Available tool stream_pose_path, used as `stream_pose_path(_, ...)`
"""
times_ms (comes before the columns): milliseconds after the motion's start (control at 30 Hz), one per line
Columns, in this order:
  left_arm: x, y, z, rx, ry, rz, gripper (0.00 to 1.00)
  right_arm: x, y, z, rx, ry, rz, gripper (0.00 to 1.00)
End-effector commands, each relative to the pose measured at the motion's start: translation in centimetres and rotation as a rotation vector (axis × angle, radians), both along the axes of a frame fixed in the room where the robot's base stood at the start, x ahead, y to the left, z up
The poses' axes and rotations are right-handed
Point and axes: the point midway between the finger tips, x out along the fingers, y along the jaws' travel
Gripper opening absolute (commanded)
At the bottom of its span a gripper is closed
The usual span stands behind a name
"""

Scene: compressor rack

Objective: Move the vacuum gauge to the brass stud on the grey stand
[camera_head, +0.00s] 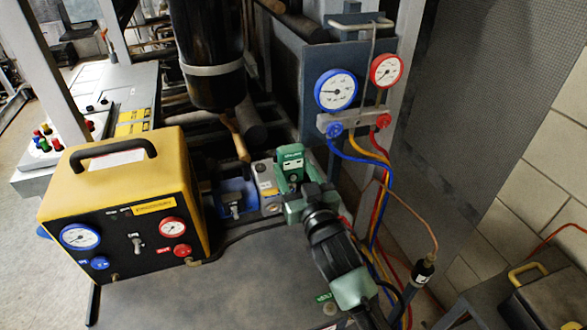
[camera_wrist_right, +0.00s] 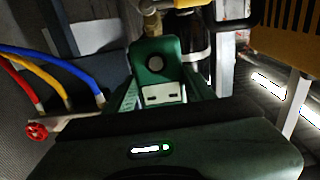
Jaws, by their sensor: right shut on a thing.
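My left gripper is not in view.
A yellow-and-black instrument case (camera_head: 135,210) stands at the left. A blue pump (camera_head: 236,196) is beside it. A black cylinder (camera_head: 208,50) hangs above. A gauge manifold (camera_head: 352,121) with coloured hoses is at right. The grey bench front (camera_head: 220,295) is largely clear.

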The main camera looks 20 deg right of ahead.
Motion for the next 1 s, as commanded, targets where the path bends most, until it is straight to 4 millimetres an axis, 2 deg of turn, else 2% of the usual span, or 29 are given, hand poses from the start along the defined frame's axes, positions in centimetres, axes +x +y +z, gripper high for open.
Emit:
stream_pose_path(33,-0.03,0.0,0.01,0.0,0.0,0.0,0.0,-0.16,0.04,-0.69,0.0,0.016,0.0,0.0)
stream_pose_path(833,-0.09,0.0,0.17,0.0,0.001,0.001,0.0,-0.85,0.01,-0.65,0.001,0.015,-0.001,0.0)
stream_pose_path(867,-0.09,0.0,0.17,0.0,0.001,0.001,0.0,-0.85,0.01,-0.64,0.001,0.015,-0.001,0.62)
stream_pose_path(900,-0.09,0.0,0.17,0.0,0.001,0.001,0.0,-0.84,0.01,-0.6,0.001,0.014,0.0,0.73)
stream_pose_path(933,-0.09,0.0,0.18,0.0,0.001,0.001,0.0,-0.83,0.0,-0.55,0.001,0.012,0.0,0.8)
stream_pose_path(1000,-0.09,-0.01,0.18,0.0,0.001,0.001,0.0,-0.83,0.0,-0.43,0.001,0.01,0.0,0.8)
